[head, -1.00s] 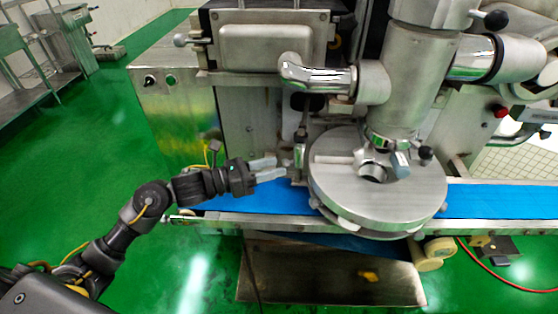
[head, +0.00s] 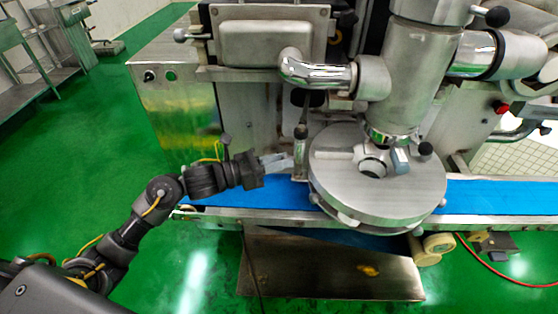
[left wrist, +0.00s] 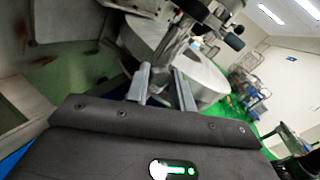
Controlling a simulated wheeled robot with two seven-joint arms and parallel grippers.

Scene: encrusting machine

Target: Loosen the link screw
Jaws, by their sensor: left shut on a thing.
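My left gripper (head: 287,162) reaches in from the left at the slim upright metal link post (head: 300,160) beside the round metal disc (head: 330,190). I take the link screw to be on this post, but its head is too small to make out. In the left wrist view, the two grey fingers of my left gripper (left wrist: 161,90) stand a little apart. They are shut on the link screw, which the fingers mostly hide. The disc (left wrist: 205,82) lies just beyond the fingers there. My right gripper is in neither view.
The blue conveyor belt (head: 490,198) runs under and behind the disc. A thick upright metal column (head: 405,85) and a bent chrome pipe (head: 305,70) stand over it. A steel cabinet (head: 180,110) is at the left.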

